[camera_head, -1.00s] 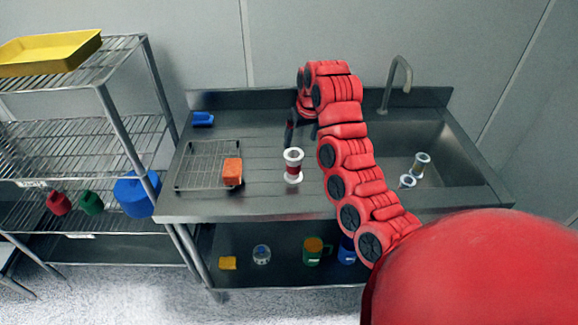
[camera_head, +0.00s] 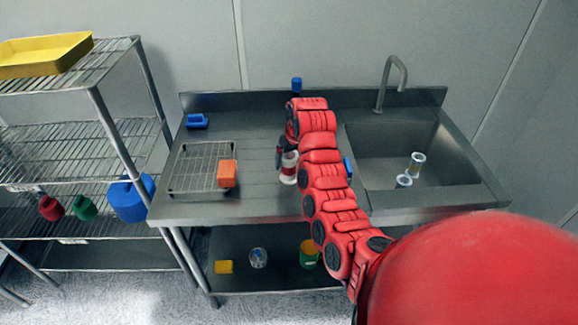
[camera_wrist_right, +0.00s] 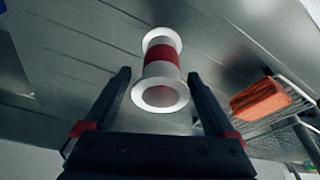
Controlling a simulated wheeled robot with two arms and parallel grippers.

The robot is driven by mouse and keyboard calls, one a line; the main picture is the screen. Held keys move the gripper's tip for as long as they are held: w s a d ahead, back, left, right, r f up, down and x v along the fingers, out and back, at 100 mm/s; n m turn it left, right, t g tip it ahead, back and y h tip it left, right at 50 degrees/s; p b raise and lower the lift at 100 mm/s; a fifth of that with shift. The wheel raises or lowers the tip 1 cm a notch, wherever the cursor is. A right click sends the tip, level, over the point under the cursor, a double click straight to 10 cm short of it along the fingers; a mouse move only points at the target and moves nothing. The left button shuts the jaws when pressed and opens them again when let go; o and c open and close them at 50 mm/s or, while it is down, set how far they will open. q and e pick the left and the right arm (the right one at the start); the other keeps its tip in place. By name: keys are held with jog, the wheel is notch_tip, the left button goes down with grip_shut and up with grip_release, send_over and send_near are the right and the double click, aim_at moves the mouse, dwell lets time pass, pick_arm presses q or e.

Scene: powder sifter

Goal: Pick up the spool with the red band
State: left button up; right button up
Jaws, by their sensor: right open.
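The spool with the red band (camera_head: 289,168) stands on the steel counter, right of the wire rack, partly covered by my right arm. In the right wrist view the spool (camera_wrist_right: 162,55) shows white flanges and a red middle, lying between the two finger lines. My right gripper (camera_wrist_right: 158,76) is open, with one dark finger on each side of the spool and visible gaps; it does not hold it. In the head view my right gripper (camera_head: 282,157) is mostly hidden beside the spool. My left gripper is not in view.
A wire rack (camera_head: 190,180) with an orange block (camera_head: 228,174) stands left of the spool. Two more spools, one upright (camera_head: 416,163) and one nearer (camera_head: 404,181), are in the sink (camera_head: 375,150). A blue object (camera_head: 347,167) shows beside my arm.

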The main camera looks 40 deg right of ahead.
aim_at(288, 165)
jog(key=p+x, duration=0.1)
jog(key=x, duration=0.1)
jog(key=shift+w+f+p, duration=0.25)
jog(key=shift+f+p, duration=0.1)
jog(key=shift+x, duration=0.85)
jog(key=shift+c, duration=0.3)
jog(key=c, duration=1.3)
jog(key=shift+o, duration=0.2)
